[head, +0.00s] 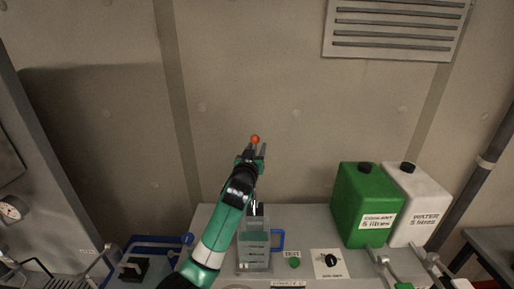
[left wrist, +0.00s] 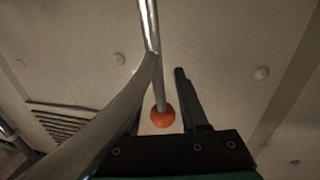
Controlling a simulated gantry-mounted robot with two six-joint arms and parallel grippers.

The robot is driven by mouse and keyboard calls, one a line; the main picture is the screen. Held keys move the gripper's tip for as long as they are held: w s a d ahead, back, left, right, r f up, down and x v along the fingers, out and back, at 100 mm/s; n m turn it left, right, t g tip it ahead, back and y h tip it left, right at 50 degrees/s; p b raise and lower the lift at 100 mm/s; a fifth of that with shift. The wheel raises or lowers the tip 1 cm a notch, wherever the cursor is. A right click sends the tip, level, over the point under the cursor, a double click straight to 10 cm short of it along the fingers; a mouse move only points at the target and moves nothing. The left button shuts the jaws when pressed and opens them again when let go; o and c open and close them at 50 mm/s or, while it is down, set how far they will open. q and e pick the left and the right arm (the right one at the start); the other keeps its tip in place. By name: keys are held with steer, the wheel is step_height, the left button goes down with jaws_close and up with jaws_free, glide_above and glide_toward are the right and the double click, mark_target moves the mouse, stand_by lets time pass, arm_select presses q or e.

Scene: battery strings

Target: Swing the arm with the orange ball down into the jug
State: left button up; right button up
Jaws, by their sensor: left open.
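The orange ball (head: 255,139) shows against the wall at the tip of my left gripper (head: 258,150) in the head view. In the left wrist view the orange ball (left wrist: 162,117) is at the end of a thin metal rod (left wrist: 158,82), and lies between the fingers of my left gripper (left wrist: 160,95) in the picture. The gripper is open; I see no clear contact. The clear jug (head: 256,256) with a blue handle stands on the bench below, partly hidden by my left arm. My right gripper is not in view.
A green coolant container (head: 352,196) and a white water container (head: 421,188) stand right of the jug. A green button (head: 294,263) and a black dial (head: 331,260) are on the bench. A blue frame (head: 160,239) is at left. A wide grey bar (left wrist: 118,115) crosses the wrist view.

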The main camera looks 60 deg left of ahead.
arm_select(q)
steer(key=shift+w+a, duration=0.3)
jaws_close()
stand_by(1.4)
